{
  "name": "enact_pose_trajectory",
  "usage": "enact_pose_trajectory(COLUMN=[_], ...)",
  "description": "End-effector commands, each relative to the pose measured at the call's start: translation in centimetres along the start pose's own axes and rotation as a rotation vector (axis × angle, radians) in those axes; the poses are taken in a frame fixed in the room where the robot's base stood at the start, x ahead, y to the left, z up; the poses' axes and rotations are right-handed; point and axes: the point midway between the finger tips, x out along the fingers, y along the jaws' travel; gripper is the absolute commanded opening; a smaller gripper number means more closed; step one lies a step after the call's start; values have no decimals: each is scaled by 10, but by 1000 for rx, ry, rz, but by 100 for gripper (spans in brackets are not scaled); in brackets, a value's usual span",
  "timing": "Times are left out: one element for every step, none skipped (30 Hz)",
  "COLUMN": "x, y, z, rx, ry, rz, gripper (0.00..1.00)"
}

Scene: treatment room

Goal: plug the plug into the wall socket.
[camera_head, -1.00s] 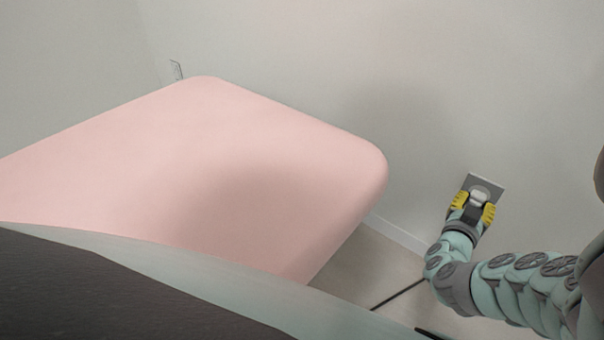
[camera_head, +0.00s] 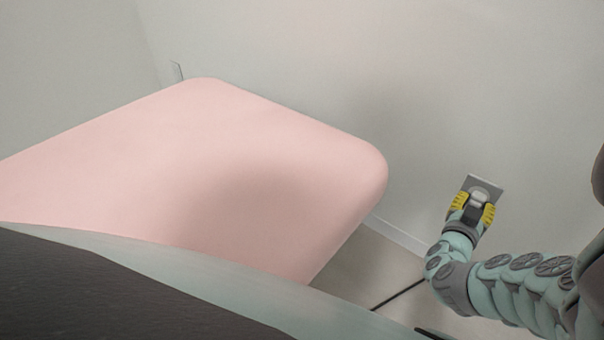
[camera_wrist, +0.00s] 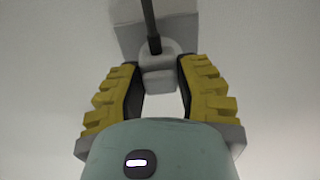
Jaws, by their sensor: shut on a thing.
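The plug (camera_wrist: 159,80) is a light grey block with a dark cable leaving its top in the wrist view. My gripper (camera_head: 474,207) is shut on it, one yellow finger on each side; its fingertips also show in the wrist view (camera_wrist: 158,72). The wall socket (camera_head: 493,187) is a grey plate on the wall at the right of the head view. It also shows behind the plug in the wrist view (camera_wrist: 180,30). The plug is in front of the plate, at or very near its face. The contact between them is hidden, so I cannot tell how far in it is.
A pink padded treatment table (camera_head: 230,160) fills the left and middle, its rounded corner left of my arm. A dark cable (camera_head: 398,294) crosses the floor near my arm. The wall around the socket is clear.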

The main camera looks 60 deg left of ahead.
Motion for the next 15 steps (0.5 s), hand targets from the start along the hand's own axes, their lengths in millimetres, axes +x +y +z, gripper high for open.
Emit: enact_pose_trajectory(x=[1, 1, 2, 3, 3, 4, 5, 5, 6, 6, 7, 8, 8, 9, 9], y=[-2, -2, -2, -2, -2, -2, -2, -2, -2, -3, -3, -3, -3, -3, -3], z=[0, 0, 0, 0, 0, 0, 0, 0, 0, 0, 0, 0, 0, 1, 1], rx=[0, 0, 0, 0, 0, 0, 0, 0, 0, 0, 0, 0, 0, 0, 0], ry=[2, 2, 2, 2, 2, 2, 2, 2, 2, 1, 1, 0, 0, 0, 0], rz=[-4, -4, -4, -4, -4, -4, -4, -5, -5, -5, -6, -6, -6, -6, -7], gripper=[3, 3, 3, 3, 3, 3, 3, 3, 3, 3, 3, 3, 3, 3, 3])
